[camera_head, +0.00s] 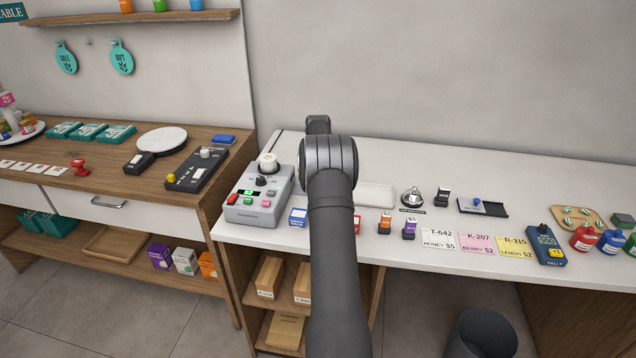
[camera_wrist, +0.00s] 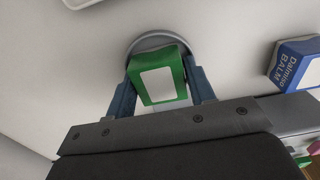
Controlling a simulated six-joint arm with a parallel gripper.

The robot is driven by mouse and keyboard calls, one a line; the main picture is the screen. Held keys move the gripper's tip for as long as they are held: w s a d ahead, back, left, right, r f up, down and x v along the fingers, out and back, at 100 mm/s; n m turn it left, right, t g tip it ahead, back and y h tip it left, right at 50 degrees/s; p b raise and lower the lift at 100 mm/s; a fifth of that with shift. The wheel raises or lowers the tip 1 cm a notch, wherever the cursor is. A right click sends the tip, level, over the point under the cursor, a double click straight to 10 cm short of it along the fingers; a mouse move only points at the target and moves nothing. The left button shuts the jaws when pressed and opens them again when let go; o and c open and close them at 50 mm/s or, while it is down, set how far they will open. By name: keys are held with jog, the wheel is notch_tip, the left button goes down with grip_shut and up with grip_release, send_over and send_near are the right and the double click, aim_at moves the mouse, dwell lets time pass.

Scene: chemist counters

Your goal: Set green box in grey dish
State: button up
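The green box (camera_wrist: 157,75) with a blank white label shows in the wrist view. It sits between the two blue-grey fingers of my gripper (camera_wrist: 160,92), which press against its sides. The grey dish (camera_wrist: 142,43) is a round shape directly behind the box in that view; its far rim shows, and the box and fingers cover the rest. I cannot tell whether the box touches the dish. In the head view my arm hides the box, the dish and the fingers.
A blue balm box (camera_wrist: 297,64) stands to the right in the wrist view; it shows in the head view (camera_head: 298,217) left of my arm. A grey card machine (camera_head: 258,200) is left of it. A white tray (camera_head: 376,194) and small boxes lie right of my arm.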

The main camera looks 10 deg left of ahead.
jog(key=shift+o, duration=1.1)
notch_tip(320, 180, up, 13)
jog(key=shift+f, duration=0.15)
notch_tip(320, 180, down, 12)
jog(key=shift+f, duration=0.2)
